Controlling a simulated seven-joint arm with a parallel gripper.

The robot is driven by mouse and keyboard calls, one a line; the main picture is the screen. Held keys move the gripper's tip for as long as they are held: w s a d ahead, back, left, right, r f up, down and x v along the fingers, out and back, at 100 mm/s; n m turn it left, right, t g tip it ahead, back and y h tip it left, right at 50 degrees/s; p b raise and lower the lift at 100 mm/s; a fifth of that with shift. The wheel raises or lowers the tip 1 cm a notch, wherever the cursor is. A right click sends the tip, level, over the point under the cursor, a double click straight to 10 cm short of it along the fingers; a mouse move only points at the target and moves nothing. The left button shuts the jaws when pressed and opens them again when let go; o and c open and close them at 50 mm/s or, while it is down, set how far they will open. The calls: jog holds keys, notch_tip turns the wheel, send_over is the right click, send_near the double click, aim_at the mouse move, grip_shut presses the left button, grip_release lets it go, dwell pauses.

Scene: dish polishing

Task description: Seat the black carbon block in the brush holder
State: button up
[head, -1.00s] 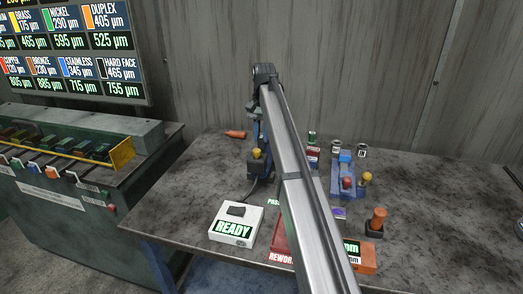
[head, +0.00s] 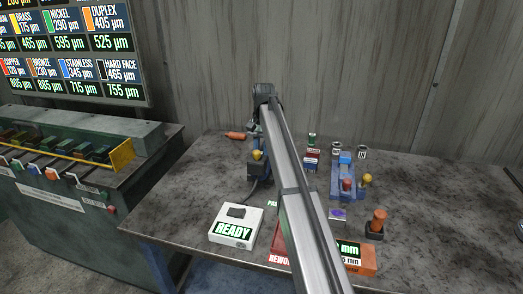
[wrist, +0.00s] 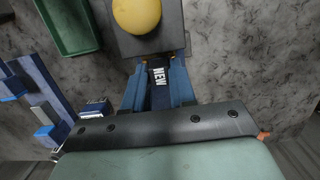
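My gripper (wrist: 158,88) has two blue fingers, seen in the wrist view. A narrow black block marked NEW (wrist: 158,76) lies between them and looks gripped; I take it as the carbon block. Just beyond the fingertips is a dark grey housing with a yellow knob (wrist: 165,42), likely the brush holder. It also shows in the head view, where its yellow knob (head: 257,155) stands left of my arm. The block's far end meets or overlaps the housing's near edge; I cannot tell whether it is inside. In the head view my arm hides the block.
A blue fixture (head: 343,180) stands right of my arm, with a red and a yellow knob. A green tray (wrist: 68,48) lies beside the housing in the wrist view. A white READY box (head: 222,222), a red REWORK tray (head: 278,246) and an orange gauge (head: 361,262) are in front.

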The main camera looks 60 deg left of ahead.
jog(key=o, duration=0.4)
jog(key=r, duration=0.7)
jog(key=shift+w+a+r, duration=0.4)
